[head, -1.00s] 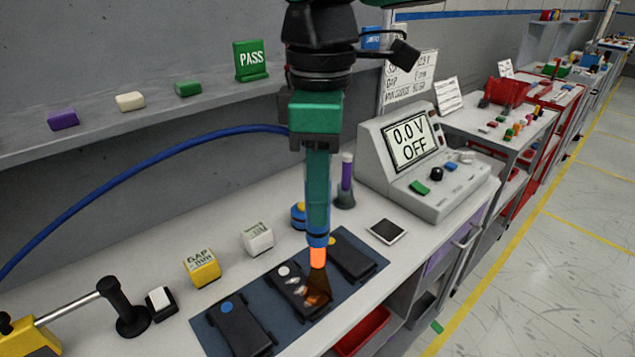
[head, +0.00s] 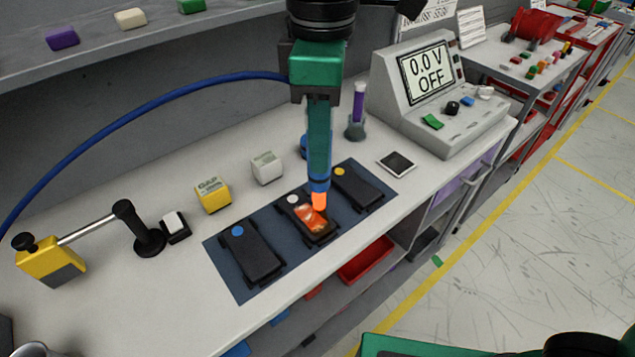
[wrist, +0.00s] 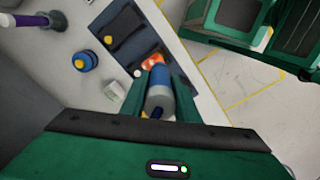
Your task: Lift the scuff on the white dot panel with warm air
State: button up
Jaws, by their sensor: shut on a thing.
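The white dot panel (head: 320,238) is a black module with a white dot, in the middle of a dark blue mat (head: 225,267). An orange-red glow covers part of its face, and I cannot make out the scuff under it.
The blue dot panel (head: 262,258) lies left of it and the yellow dot panel (head: 362,190) right. A yellow block (head: 212,195), a white block (head: 267,168) and a meter reading 0.0 V OFF (head: 440,95) stand behind. A blue hose (head: 150,115) arcs along the wall.

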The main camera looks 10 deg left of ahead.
jog(key=shift+w, duration=0.1)
jog(key=shift+w+a, duration=1.8)
jog(key=shift+a, duration=0.3)
jog(key=shift+w+a, duration=0.1)
jog(key=shift+r, duration=0.1)
notch_tip(320, 180, up, 9)
dwell(0.9)
